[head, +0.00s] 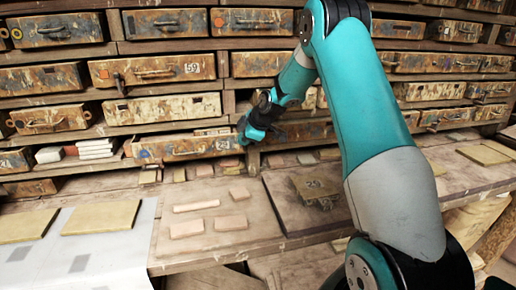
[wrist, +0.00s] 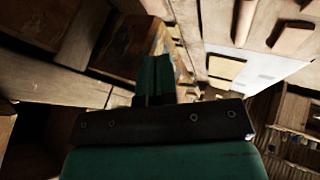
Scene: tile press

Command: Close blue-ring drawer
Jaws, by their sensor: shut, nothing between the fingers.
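A worn, paint-flecked drawer (head: 187,148) sits low in the rack in the head view. It stands out from the rack, its open top partly showing. A small bluish round mark shows near its left end; I cannot clearly make out a ring. My gripper (head: 246,136) is at the drawer's right end, close to its front corner; whether it touches I cannot tell. In the wrist view my gripper's green fingers (wrist: 153,75) are together with nothing between them. A paint-flecked wooden face (wrist: 163,45), likely this drawer, lies just beyond the fingertips.
Other closed drawers (head: 152,70) fill the rack around it. White tiles (head: 95,147) sit in a gap to its left. Below, a wooden bench (head: 262,222) holds several pinkish tiles (head: 195,206) and a dark metal plate (head: 315,185).

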